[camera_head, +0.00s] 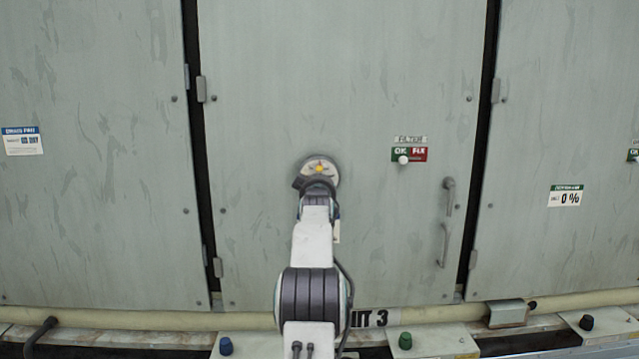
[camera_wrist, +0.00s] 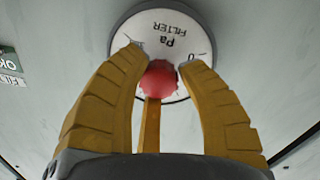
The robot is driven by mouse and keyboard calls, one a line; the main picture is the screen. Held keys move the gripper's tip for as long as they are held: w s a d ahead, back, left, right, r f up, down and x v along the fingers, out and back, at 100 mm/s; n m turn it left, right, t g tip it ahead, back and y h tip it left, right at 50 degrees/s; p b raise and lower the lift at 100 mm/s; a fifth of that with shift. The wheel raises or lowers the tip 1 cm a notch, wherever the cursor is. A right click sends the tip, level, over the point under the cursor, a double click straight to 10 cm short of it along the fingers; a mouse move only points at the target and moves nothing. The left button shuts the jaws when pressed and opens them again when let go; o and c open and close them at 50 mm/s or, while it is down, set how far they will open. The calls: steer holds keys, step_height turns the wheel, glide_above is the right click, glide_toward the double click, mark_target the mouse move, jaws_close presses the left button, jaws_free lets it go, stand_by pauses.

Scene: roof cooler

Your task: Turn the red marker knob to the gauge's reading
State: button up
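The round white gauge (camera_head: 322,173) is on the middle cabinet door, partly hidden by my arm in the head view. In the wrist view the gauge (camera_wrist: 186,22) is upside down, with "Pa FILTER" on its face; its needle and reading cannot be made out. The red marker knob (camera_wrist: 159,80) is at its centre. My gripper (camera_wrist: 161,64) has a yellow finger on either side of the knob, tips close to the dial; both fingers appear to touch the knob. A narrow yellow strip shows below the knob. My gripper (camera_head: 319,168) also shows in the head view.
Door handles (camera_head: 447,195) are farther right. A pale pipe (camera_head: 160,320) runs along the base.

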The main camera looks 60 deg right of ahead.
steer(key=o, duration=0.4)
steer(key=shift+v, duration=5.95)
steer(key=shift+f, duration=0.1)
